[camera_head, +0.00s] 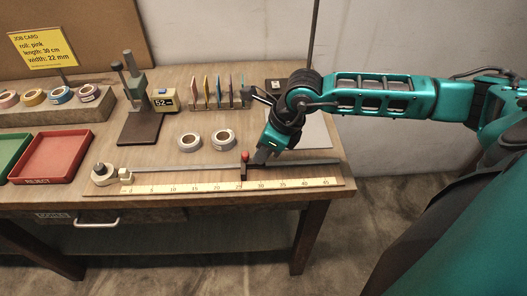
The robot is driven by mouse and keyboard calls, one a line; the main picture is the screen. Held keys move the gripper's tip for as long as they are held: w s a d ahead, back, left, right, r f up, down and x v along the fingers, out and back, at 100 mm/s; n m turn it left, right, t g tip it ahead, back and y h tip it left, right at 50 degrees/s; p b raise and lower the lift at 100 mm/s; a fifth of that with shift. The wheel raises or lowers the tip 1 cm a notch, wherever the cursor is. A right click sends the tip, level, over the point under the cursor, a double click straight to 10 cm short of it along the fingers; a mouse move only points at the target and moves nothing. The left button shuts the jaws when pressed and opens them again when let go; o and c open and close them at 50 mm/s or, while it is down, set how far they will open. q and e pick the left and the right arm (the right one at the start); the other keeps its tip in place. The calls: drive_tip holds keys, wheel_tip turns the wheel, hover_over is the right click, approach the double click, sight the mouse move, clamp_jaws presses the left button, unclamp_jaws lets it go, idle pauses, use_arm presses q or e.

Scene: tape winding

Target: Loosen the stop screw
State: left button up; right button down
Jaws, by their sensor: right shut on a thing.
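The stop screw shows as a small red knob (245,155) on top of the dark sliding stop (243,172). The stop sits on the grey metal rail, beside the scale (160,188) at roughly the 25 mark. My right gripper (256,157) reaches down from the upper right, its fingers at the red knob and shut on it. The fingertips are small in the view and partly cover the knob's right side. My left gripper is not in view.
Two grey tape rolls (223,139) lie behind the rail. A red tray (50,157) and a green tray (9,150) stand at the left.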

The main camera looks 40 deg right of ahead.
drive_tip(key=shift+s+f+m+t+h+b, duration=0.1)
drive_tip(key=shift+m+t+h+b, duration=0.25)
drive_tip(key=shift+m+b, duration=0.6)
drive_tip(key=shift+a+m, duration=0.1)
drive_tip(key=shift+m, duration=0.35)
drive_tip(key=c, duration=1.1)
unclamp_jaws()
drive_tip(key=v, duration=1.3)
drive_tip(key=shift+a, duration=0.15)
